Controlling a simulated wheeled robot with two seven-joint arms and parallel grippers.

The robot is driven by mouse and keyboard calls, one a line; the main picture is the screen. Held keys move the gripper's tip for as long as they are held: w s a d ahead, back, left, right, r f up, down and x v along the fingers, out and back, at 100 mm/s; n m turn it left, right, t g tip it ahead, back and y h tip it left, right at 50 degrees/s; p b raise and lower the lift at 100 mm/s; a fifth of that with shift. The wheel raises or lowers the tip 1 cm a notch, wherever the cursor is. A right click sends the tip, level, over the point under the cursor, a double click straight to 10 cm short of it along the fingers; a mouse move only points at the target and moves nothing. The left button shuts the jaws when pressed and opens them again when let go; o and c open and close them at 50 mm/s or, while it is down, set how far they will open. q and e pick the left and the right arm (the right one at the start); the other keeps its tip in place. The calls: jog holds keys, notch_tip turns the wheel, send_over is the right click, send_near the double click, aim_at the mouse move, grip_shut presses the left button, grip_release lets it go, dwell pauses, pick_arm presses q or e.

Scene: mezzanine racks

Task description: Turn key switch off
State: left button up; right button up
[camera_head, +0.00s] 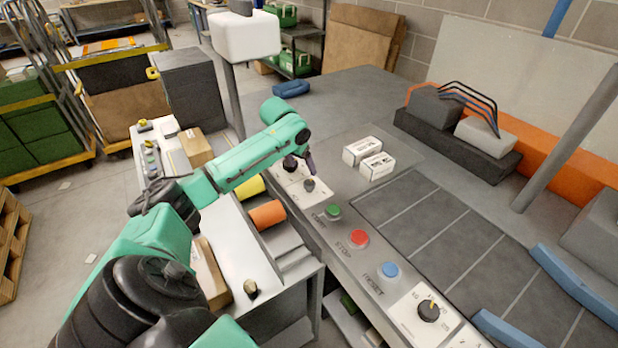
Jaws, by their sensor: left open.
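A grey control panel runs along the front edge of the worktop. It carries a black rotary switch (428,311) on a white plate at the lower right, with a small yellow mark on it. Another small dark switch (309,185) sits on a white plate at the panel's far end. I cannot tell from the picture which of them is the key switch. My left gripper (311,164) is just above the far-end switch, pointing down. It looks empty, and its fingers are small and partly hidden by the wrist. I cannot tell whether it touches the switch. My right gripper is not in view.
Green (333,210), red (359,238) and blue (390,270) push buttons stand on the panel between the two switches. Two small white boxes (362,151) lie just behind the panel. A dark segmented mat (430,210) covers the worktop to the right.

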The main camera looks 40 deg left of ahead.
aim_at(309, 182)
pick_arm(q)
jog(key=x, duration=1)
jog(key=shift+w+a+f, duration=0.1)
jog(key=shift+w+f, duration=0.05)
jog(key=shift+f, duration=0.05)
jog(key=shift+c, duration=0.3)
